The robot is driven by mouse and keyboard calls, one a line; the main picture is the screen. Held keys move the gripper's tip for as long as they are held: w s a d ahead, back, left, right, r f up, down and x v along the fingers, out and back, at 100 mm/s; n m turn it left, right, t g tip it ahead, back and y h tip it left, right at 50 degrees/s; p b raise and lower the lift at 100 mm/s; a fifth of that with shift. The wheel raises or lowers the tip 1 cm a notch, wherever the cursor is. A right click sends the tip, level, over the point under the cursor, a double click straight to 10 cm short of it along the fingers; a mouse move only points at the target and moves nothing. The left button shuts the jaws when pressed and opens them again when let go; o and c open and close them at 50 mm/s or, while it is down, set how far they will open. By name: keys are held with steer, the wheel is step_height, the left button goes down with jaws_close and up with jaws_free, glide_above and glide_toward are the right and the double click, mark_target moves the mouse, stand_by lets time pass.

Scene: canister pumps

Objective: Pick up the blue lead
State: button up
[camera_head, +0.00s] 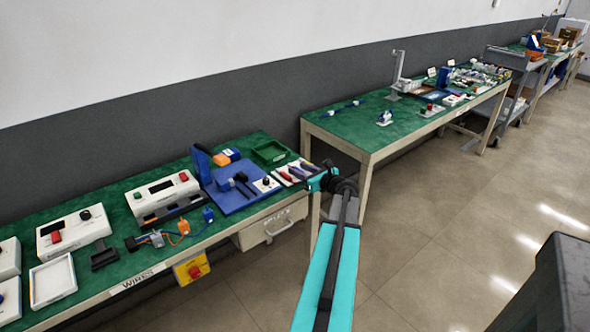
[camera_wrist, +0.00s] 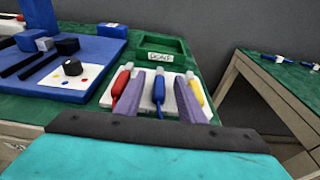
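The blue lead (camera_wrist: 159,90) lies on a white board (camera_wrist: 144,80), between a red lead (camera_wrist: 121,82) on its left and a yellow lead (camera_wrist: 194,89) on its right. My gripper (camera_wrist: 160,76) is open, with one purple finger on each side of the blue lead. I cannot tell whether the fingers touch it. The gripper hides the near ends of the leads. In the head view my gripper (camera_head: 301,170) is over the right end of the near green bench and covers part of the board.
A green tray (camera_wrist: 162,49) with a label stands behind the board. A blue base (camera_wrist: 85,52) with black parts and a white card with a black knob (camera_wrist: 72,66) are at the left. A gap separates this bench from the second bench (camera_head: 385,128).

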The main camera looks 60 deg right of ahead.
steer(key=shift+w+d+f, duration=0.15)
steer(key=shift+w+d, duration=0.1)
steer(key=shift+w, duration=0.4)
jaws_close()
